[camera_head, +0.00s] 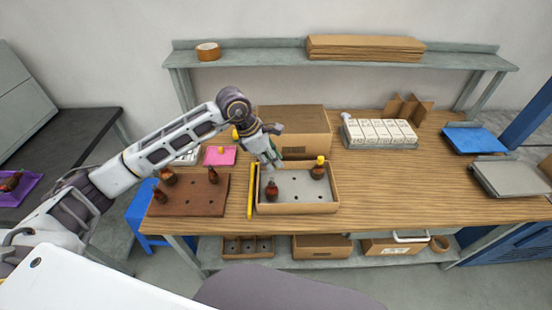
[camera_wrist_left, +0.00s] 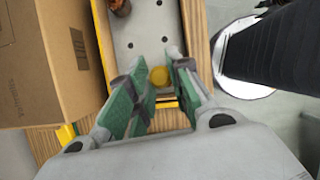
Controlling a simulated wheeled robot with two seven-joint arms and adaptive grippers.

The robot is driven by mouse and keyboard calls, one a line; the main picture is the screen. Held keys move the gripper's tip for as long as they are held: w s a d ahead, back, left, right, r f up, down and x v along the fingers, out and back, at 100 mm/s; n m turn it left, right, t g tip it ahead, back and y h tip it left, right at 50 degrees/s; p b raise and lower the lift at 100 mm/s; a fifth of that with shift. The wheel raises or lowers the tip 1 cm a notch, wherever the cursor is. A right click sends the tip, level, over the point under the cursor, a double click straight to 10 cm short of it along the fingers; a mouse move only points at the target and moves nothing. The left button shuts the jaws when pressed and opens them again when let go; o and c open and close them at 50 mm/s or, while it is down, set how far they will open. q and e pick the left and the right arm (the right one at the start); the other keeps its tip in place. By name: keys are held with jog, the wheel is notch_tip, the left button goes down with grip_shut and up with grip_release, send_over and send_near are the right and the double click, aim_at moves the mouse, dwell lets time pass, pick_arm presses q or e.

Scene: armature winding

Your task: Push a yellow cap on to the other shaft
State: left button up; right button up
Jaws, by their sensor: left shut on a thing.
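My left gripper (camera_head: 272,162) is over the left part of the tray, with its fingers pointing down. In the left wrist view (camera_wrist_left: 158,75) its fingers close on a round yellow cap (camera_wrist_left: 159,76) at the tips. An armature (camera_head: 271,190) with a dark winding stands upright in the tray's left half, with no yellow on its top end. A second armature (camera_head: 318,171) stands at the right, with a yellow cap (camera_head: 320,160) on its shaft. The held cap is hard to make out in the head view. My right gripper is not in view.
The cardboard tray (camera_head: 298,208) has a grey holed insert. A cardboard box (camera_head: 305,147) stands behind it. A yellow bar (camera_head: 252,190) lies along its left side. A brown board (camera_head: 190,205) holds several armatures. A pink mat (camera_head: 212,160) lies behind it.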

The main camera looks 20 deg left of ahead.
pick_arm(q)
jog(key=shift+s+a+f+n, duration=0.2)
jog(key=shift+a+f+n, duration=0.05)
jog(key=shift+a+n, duration=0.2)
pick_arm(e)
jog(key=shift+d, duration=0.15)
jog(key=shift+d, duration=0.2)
pick_arm(q)
jog(key=shift+f, duration=0.2)
jog(key=shift+f+b, duration=0.55)
jog(key=shift+f, duration=0.7)
jog(key=shift+f+b, duration=0.35)
jog(key=shift+f, duration=0.55)
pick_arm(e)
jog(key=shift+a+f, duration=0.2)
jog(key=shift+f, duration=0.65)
pick_arm(q)
jog(key=shift+f+b, duration=0.3)
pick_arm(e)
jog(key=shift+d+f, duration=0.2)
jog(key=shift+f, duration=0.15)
